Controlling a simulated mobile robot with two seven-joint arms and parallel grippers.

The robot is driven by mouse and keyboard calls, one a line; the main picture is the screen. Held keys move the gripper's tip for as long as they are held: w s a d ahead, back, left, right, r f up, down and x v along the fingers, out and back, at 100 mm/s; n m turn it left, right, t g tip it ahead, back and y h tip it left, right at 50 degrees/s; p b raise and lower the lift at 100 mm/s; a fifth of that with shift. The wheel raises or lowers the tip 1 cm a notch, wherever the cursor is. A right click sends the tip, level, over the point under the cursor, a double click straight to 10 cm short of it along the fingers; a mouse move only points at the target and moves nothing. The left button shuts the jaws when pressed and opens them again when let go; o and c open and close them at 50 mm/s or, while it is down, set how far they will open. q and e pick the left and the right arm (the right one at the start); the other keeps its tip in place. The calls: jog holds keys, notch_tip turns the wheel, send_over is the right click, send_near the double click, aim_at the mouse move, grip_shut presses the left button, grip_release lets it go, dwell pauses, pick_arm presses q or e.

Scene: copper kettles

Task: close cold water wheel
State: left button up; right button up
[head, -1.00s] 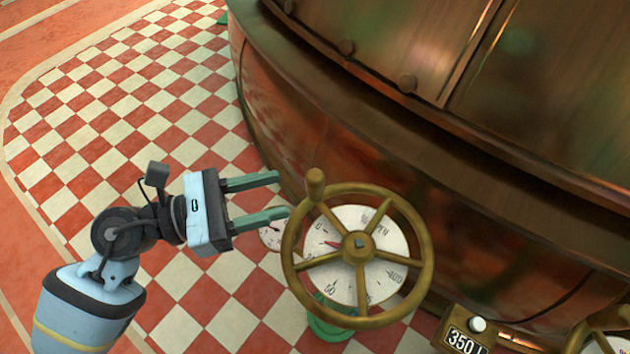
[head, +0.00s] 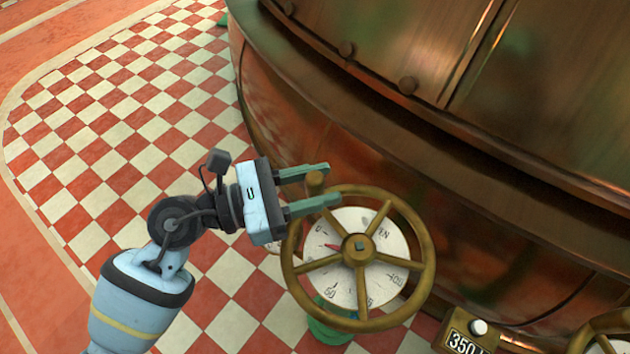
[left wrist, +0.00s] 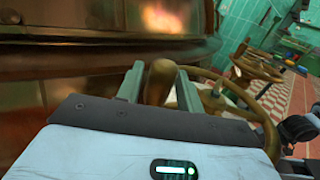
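A brass spoked wheel (head: 427,262) stands in front of a round white dial (head: 345,291) in the head view. The dial bears numbers and "OPEN", with a red pointer near the 0 side. No cold-water label can be read. The wheel's upright handle knob (head: 315,182) is at its upper left. My left gripper (head: 331,182) is open, with its two green fingers reaching to either side of the knob. In the left wrist view the knob (left wrist: 159,82) stands between the fingers, with gaps visible beside it. My right gripper is not in view.
A large copper kettle (head: 420,150) fills the upper right, close beyond the wheel. A brass box marked 350 (head: 465,342) and a second wheel (head: 602,325) are at the lower right. The checkered floor (head: 120,120) at left is clear.

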aim_at(335, 189)
pick_arm(q)
grip_shut()
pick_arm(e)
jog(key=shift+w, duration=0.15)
pick_arm(q)
jog(key=shift+w+d+f+m+g+b, duration=0.1)
jog(key=shift+w+d+m+g+b, duration=0.2)
jog(key=shift+m+g+b, duration=0.25)
jog(key=shift+w+d+m+g+h+b, duration=0.2)
jog(key=shift+d+m+g+b, duration=0.15)
jog(key=shift+g, duration=0.3)
jog(key=shift+w+d+m+g+h+b, duration=0.1)
jog(key=shift+d+m+g+h+b, duration=0.15)
jog(key=shift+g, duration=0.35)
jog(key=shift+w+d+m+g, duration=0.1)
jog(key=shift+d+m+g, duration=0.15)
jog(key=shift+g, duration=0.05)
jog(key=shift+w+d, duration=0.1)
jog(key=shift+d, duration=0.25)
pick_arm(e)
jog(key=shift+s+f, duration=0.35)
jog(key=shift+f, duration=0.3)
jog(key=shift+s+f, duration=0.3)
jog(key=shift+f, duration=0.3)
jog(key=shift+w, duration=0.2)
